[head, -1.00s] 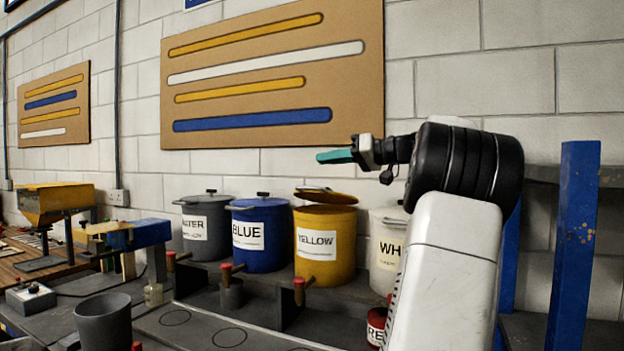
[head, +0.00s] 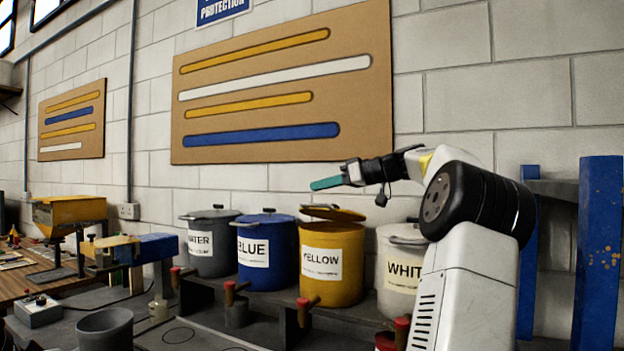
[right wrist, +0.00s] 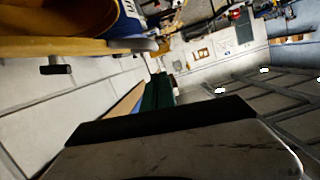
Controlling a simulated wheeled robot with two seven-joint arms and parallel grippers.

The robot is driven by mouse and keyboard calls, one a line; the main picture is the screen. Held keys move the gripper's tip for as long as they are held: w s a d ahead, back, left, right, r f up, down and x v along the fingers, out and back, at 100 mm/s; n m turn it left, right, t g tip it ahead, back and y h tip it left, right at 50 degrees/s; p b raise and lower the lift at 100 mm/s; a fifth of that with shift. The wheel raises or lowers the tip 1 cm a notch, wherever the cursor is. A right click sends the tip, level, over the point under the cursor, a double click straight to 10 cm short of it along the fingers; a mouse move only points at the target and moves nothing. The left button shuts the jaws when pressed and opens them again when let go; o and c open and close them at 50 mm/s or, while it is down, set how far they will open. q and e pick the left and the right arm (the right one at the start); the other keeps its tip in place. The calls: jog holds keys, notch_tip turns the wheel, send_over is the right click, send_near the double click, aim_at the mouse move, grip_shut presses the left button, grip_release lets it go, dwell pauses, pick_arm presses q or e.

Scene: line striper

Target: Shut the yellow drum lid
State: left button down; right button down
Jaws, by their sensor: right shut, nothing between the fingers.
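The yellow drum (head: 332,268), labelled YELLOW, stands on the shelf between the blue and white drums. Its lid (head: 333,212) sits ajar and tilted on the rim, with a dark gap under it. My right gripper (head: 326,184) has teal fingers pressed together, empty, pointing left a little above the lid and apart from it. In the right wrist view the fingers (right wrist: 158,92) show green, and the lid's yellow edge (right wrist: 60,47) and dark knob (right wrist: 56,70) are at upper left. My left gripper is not in view.
The blue drum (head: 266,262) and grey water drum (head: 210,258) stand to the left, the white drum (head: 401,280) to the right, partly behind my arm. Red-handled taps (head: 306,304) stick out in front. A blue post (head: 598,250) stands at far right.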

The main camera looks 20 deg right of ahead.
jog(key=shift+s+f, duration=0.2)
jog(key=shift+f, duration=1.2)
notch_tip(320, 180, down, 8)
jog(key=s+a+n, duration=0.1)
jog(key=shift+s+a+f, duration=0.25)
jog(key=shift+s+a, duration=0.05)
